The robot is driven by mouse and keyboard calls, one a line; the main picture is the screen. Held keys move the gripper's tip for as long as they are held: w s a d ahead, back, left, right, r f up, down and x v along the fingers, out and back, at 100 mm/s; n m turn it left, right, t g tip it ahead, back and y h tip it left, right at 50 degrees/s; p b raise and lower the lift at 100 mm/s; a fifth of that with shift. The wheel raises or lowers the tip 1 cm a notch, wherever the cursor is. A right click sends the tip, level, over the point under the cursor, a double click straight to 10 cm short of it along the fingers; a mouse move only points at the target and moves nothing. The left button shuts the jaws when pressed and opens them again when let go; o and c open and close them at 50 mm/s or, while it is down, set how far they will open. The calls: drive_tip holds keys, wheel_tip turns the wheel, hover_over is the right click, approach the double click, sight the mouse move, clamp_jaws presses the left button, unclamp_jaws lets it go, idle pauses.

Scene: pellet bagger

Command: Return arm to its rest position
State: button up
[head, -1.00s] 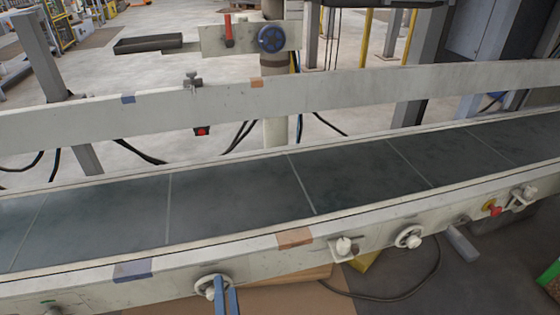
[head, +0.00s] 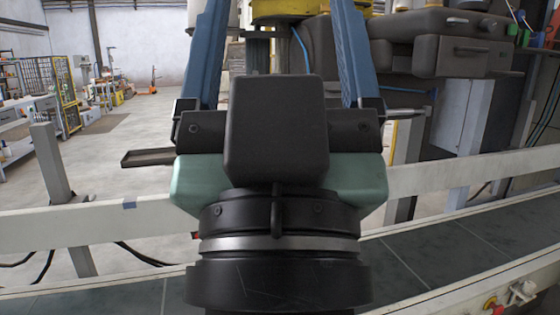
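My gripper (head: 276,55) is raised in the middle of the head view, pointing up and away from me. Its two blue fingers are spread wide apart, and nothing shows between them except the background machine. The black wrist and green gripper body hide the middle of the conveyor and part of its far rail. The fingertips run out of the top of the picture.
A conveyor with a dark belt (head: 435,245) and a pale far rail (head: 460,175) runs across below and behind my gripper. A dark machine head (head: 440,45) stands at the upper right. A small dark tray (head: 147,157) is at the left. Open floor lies at the far left.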

wheel_tip(320, 180, up, 38)
drive_tip(key=p, duration=3.7)
drive_tip(key=shift+s+r+p, duration=0.2)
drive_tip(key=shift+r+p, duration=0.05)
drive_tip(key=shift+p, duration=0.15)
